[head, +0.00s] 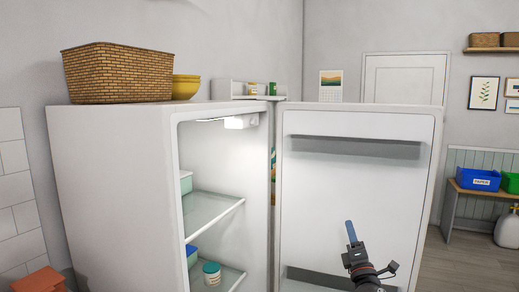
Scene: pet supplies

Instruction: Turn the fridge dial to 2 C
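The white fridge (110,190) stands with its door (355,180) swung wide open to the right. A small white box (243,121) is fixed under the ceiling inside, at the top right of the compartment. It may carry the dial, but no numbers or pointer can be made out. My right gripper (351,231) is in front of the open door's inner face, low and well to the right of the box. It points up, with a blue finger showing edge-on, so its opening cannot be judged. My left gripper is out of view.
Glass shelves (213,212) inside hold a jar (211,274) and partly hidden containers. A wicker basket (118,73) and yellow bowls (185,87) stand on top of the fridge. Door racks (354,147) jut from the door. The upper compartment's front is clear.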

